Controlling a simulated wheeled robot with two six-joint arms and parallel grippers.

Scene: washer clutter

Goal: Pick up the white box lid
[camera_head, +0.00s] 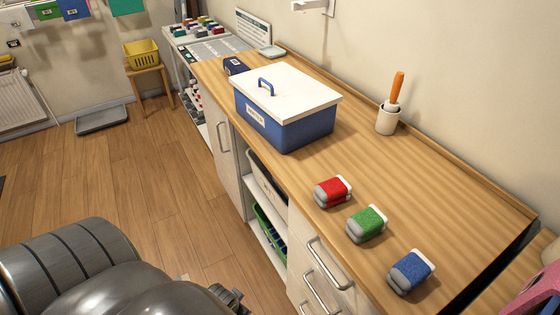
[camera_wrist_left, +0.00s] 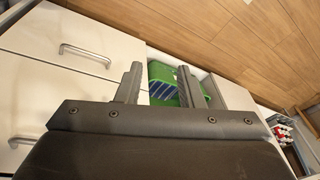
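The white box lid (camera_head: 287,85) lies on a blue box (camera_head: 296,133) on the wooden counter in the head view. My left gripper (camera_head: 232,296) is low at the bottom of the head view, below counter height and well short of the box. In the left wrist view my left gripper (camera_wrist_left: 160,85) has its two fingers apart with nothing between them. The lid is not in the wrist view. My right gripper is not in view.
A white cup (camera_head: 388,119) with an orange-handled tool stands at the back. Drawer handles (camera_head: 328,262) stick out below the counter. A dark blue object (camera_head: 235,65) lies behind the box.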

